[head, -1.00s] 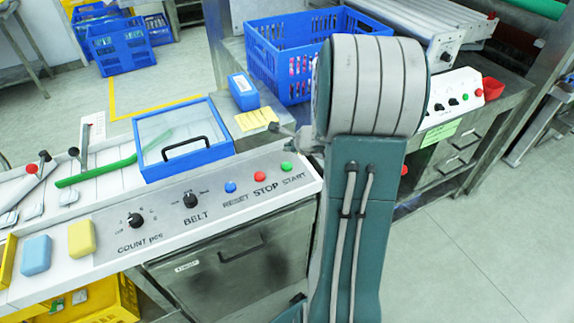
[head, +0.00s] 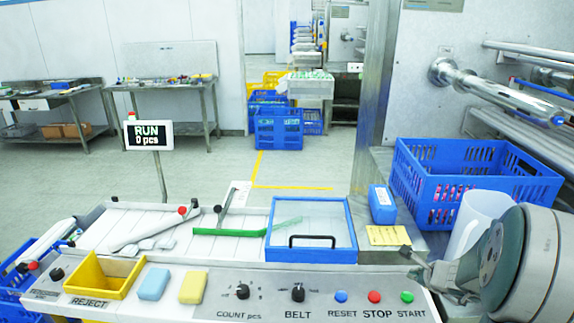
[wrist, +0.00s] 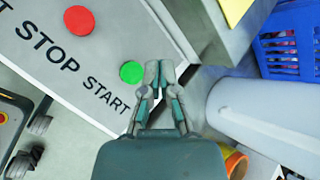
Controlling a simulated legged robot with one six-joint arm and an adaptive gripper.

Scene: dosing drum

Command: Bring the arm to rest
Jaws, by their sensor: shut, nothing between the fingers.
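My gripper (head: 410,257) is at the right end of the control panel (head: 225,312), near the green START button (head: 407,297) and the yellow note. In the wrist view my gripper (wrist: 160,72) has its fingertips together with nothing between them, just right of the green START button (wrist: 131,72). The fingers appear apart from the button; their height above the panel is hard to tell. My arm's large grey joint fills the lower right of the head view. The display (head: 153,135) reads RUN, 0 pcs.
A blue crate (head: 472,190) and a blue box (head: 382,204) stand behind my gripper. A blue-framed clear lid (head: 311,256), a yellow REJECT bin (head: 103,292), and blue and yellow blocks lie left. The red STOP button (wrist: 78,20) is near. Open floor lies beyond the machine.

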